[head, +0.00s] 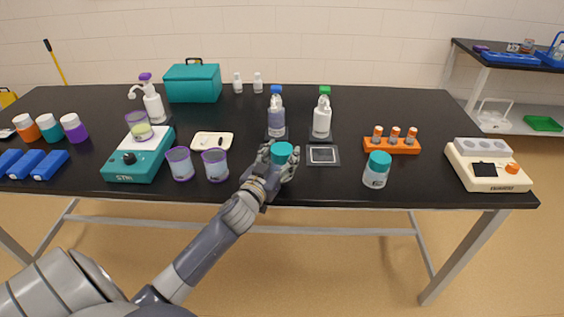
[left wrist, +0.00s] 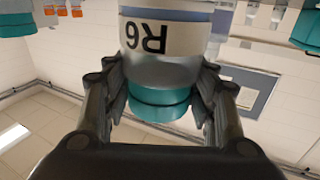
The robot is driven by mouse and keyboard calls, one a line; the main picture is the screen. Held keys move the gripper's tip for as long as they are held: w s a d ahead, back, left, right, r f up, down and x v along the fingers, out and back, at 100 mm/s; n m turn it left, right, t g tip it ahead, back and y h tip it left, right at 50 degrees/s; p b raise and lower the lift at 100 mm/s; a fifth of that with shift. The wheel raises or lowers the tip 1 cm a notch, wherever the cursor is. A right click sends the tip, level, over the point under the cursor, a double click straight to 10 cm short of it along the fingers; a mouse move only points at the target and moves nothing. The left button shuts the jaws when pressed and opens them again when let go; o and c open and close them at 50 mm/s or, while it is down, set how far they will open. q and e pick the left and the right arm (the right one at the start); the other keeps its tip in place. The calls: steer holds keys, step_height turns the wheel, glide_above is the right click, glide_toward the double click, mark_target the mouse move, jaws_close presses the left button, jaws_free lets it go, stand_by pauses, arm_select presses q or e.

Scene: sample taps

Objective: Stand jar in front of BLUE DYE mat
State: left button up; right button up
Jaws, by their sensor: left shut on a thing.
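My left gripper (head: 281,164) is shut on a jar with a teal lid (head: 282,151), held at the front edge of the black table. In the left wrist view the jar (left wrist: 165,70) appears upside down, its label reading R6, with the gripper fingers (left wrist: 160,110) around it. Behind it stands a blue-capped bottle (head: 276,120) with bluish contents, on a dark mat. A green-capped white bottle (head: 322,120) stands to its right. A dark square mat with a pale outline (head: 323,163) lies in front of that one. The gripper hides the jar's base and the spot beneath it. My right gripper is out of view.
Another teal-lidded jar (head: 376,172) stands to the right, near an orange rack of vials (head: 392,147). Two purple-rimmed beakers (head: 215,167) and a stirrer (head: 138,160) stand to the left. A beige device (head: 488,170) is at the far right.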

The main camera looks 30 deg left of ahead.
mark_target(282, 164)
arm_select(q)
steer(key=shift+w, duration=0.25)
step_height(282, 164, down, 3)
steer(key=shift+f, duration=0.2)
steer(key=shift+f, duration=0.2)
steer(key=o, duration=1.4)
steer(key=shift+s+r, duration=0.1)
steer(key=shift+r, duration=0.1)
